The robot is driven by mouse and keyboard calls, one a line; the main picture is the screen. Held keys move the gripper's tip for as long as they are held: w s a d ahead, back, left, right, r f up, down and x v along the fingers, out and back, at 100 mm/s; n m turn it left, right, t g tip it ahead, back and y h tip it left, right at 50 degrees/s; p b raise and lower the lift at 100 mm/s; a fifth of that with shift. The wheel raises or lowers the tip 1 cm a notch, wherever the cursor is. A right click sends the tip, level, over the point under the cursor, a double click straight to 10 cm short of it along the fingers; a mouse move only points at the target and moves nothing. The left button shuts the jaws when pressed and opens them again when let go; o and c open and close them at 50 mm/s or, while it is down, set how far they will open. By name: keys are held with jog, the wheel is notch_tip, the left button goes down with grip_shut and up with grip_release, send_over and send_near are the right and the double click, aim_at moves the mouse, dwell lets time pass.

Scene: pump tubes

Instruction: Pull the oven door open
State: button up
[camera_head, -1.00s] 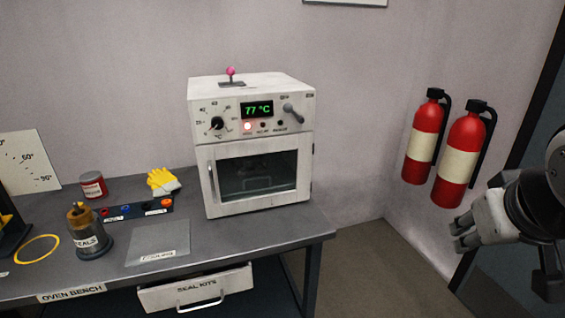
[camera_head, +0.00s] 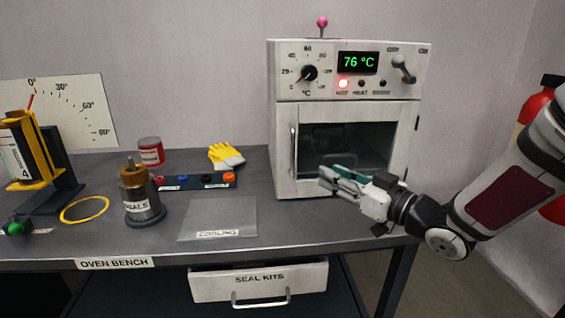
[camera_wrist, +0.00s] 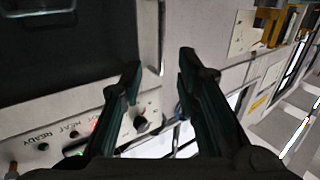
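The white oven (camera_head: 348,88) stands on the bench, and its windowed door (camera_head: 397,112) looks shut. The door's upright metal handle (camera_head: 294,153) is on the left side of the door. My gripper (camera_head: 322,178) is in front of the lower part of the door, just right of the handle, and covers part of the window. In the wrist view my gripper (camera_wrist: 158,62) has its two fingers spread and nothing between them. The dark door window (camera_wrist: 65,45) fills the upper left there, and a thin handle bar (camera_wrist: 162,35) appears beyond the gap between the fingertips. No contact is evident.
The bench (camera_head: 110,237) holds a cooling plate (camera_head: 222,212), a seals pot (camera_head: 143,205), a yellow glove (camera_head: 226,156) and a red can (camera_head: 151,152) left of the oven. A seal kits drawer (camera_head: 258,280) sticks out below. A fire extinguisher (camera_head: 534,103) is at right.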

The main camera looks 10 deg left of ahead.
aim_at(294, 156)
jog(key=b+x, duration=0.2)
jog(key=x, duration=1.2)
jog(key=shift+s, duration=0.1)
grip_shut()
